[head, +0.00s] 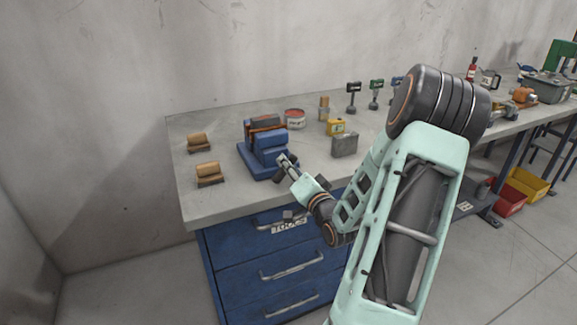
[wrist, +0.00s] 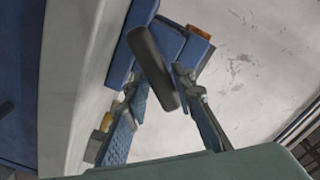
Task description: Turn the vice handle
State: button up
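The blue vice (head: 268,148) stands on the grey workbench top, with a reddish-brown piece (head: 266,122) at its top. In the wrist view the vice (wrist: 120,62) is beyond my fingers. A dark grey bar, apparently the vice handle (wrist: 152,68), slants across in front of it. In the wrist view my gripper (wrist: 160,88) is open, with one finger on each side of the bar. The right finger is close to the bar; contact is unclear.
Two brown blocks (head: 209,174) lie left of the vice. A grey metal box (head: 344,144), a yellow box (head: 336,127) and a red tin (head: 294,117) stand to its right. Blue drawers (head: 262,260) with protruding handles are below the bench top. The wall is behind.

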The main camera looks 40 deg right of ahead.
jog(key=shift+o, duration=0.9)
jog(key=v, duration=1.2)
jog(key=shift+d, duration=0.1)
